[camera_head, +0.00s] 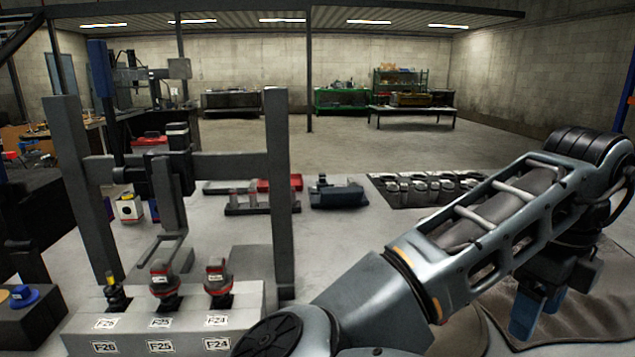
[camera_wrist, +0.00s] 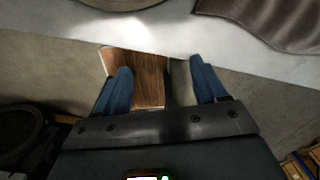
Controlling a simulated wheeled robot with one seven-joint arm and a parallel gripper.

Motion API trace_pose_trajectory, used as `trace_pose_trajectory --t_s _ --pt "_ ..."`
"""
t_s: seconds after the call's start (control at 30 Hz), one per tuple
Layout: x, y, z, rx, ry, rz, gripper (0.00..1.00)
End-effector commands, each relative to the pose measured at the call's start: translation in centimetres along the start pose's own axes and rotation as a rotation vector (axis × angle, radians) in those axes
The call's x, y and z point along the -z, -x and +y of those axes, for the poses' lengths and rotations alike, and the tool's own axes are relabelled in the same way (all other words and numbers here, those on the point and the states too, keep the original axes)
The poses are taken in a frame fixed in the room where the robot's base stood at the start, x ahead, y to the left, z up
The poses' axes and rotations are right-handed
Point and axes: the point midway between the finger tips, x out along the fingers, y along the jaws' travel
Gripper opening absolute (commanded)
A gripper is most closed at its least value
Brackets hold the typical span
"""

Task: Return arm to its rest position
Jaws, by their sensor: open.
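My arm reaches across the right side of the head view, with its elbow high and its forearm folded down at the far right. My gripper (camera_head: 538,312) hangs at the lower right, its blue fingers pointing down over a dark brown draped sheet (camera_head: 590,318). In the wrist view, my gripper (camera_wrist: 160,75) has its two blue fingers spread apart with nothing clasped. A brown wooden piece (camera_wrist: 149,72) shows below and between the fingers; its distance is hard to tell.
On the left stands a grey press-like frame (camera_head: 280,190) behind a labelled block (camera_head: 165,325) with red-topped tools. The floor behind is open.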

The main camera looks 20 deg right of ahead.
Motion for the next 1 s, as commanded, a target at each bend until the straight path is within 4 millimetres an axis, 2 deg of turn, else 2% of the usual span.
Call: trace_pose_trajectory --t_s 0.27,0.57,0.8,1.0 --pt "1.1 -0.2 -2.9 0.14 0.059 0.039 0.71" --pt "2.9 0.4 -7.9 0.398 0.192 0.127 0.71" --pt "4.2 2.6 -13.3 0.747 0.435 0.292 0.71" --pt "3.6 5.0 -15.8 1.037 0.712 0.459 0.71"
